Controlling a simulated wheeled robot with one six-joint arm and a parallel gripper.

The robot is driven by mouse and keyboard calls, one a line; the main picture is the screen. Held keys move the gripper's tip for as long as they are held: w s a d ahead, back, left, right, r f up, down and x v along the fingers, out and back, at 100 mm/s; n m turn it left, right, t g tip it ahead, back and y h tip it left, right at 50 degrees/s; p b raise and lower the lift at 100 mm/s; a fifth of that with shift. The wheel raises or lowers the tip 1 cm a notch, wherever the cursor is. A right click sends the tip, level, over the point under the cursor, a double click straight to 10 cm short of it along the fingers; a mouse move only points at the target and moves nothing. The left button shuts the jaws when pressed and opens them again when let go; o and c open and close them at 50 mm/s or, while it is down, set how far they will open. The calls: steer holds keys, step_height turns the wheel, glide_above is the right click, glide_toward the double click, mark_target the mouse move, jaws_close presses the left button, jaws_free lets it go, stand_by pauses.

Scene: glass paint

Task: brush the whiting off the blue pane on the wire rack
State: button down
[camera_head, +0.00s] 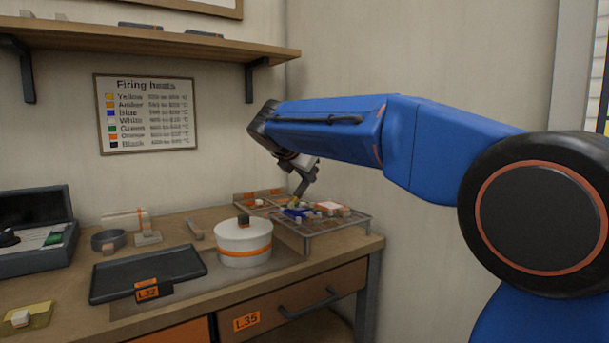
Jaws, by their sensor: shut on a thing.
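The wire rack (330,228) stands at the right end of the wooden bench. The small blue pane (293,213) lies on its left part, with small light pieces close around it. White whiting cannot be made out on the pane at this size. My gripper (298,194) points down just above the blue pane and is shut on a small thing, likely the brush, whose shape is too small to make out. I cannot tell whether it touches the pane.
A white lidded pot (243,250) with an orange band stands just left of the rack. A shelf (150,40) hangs above the bench.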

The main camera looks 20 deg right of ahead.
steer(key=shift+s+d, duration=0.85)
steer(key=shift+s, duration=1.65)
steer(key=shift+w+a, duration=0.35)
steer(key=shift+w, duration=0.7)
steer(key=shift+w+a, duration=0.3)
steer(key=shift+w, duration=0.7)
steer(key=shift+w+a, duration=0.35)
steer(key=shift+w, duration=0.7)
steer(key=shift+s+d+r, duration=0.5)
steer(key=shift+s+d, duration=0.5)
steer(key=shift+s, duration=2.05)
steer(key=shift+w+d+r, duration=0.1)
steer(key=shift+w+d, duration=0.05)
steer(key=shift+w, duration=1.55)
steer(key=shift+w+d, duration=0.1)
steer(key=shift+w, duration=1.6)
steer(key=shift+f, duration=0.6)
steer(key=shift+s, duration=0.1)
steer(key=s+d, duration=0.2)
steer(key=s, duration=0.3)
steer(key=shift+s, duration=0.35)
